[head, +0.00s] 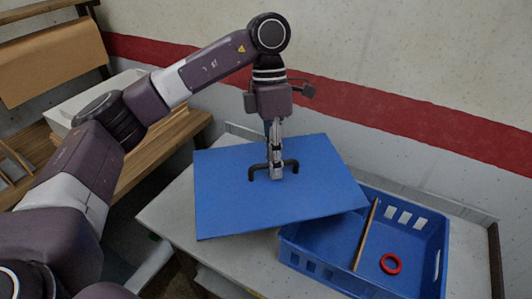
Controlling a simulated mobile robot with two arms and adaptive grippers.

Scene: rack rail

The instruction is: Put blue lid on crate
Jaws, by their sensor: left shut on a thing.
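The blue lid (235,205) is a flat rectangular panel with a black handle (293,166) at its middle. My left gripper (276,170) is shut on the handle from above, and the lid is held over the left part of the table. The blue crate (437,258) stands open on the table at the lower right. The lid's right corner overlaps the crate's left rim in the picture; I cannot tell whether they touch. Inside the crate are a red ring (390,263) and a thin brown stick (366,234) leaning along it. My right gripper is not in view.
The light table (172,214) has a raised back edge (460,207) near the wall. A wooden bench or shelf (185,128) with a cardboard-coloured box (50,62) above stands at the left. The table's left end is bare.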

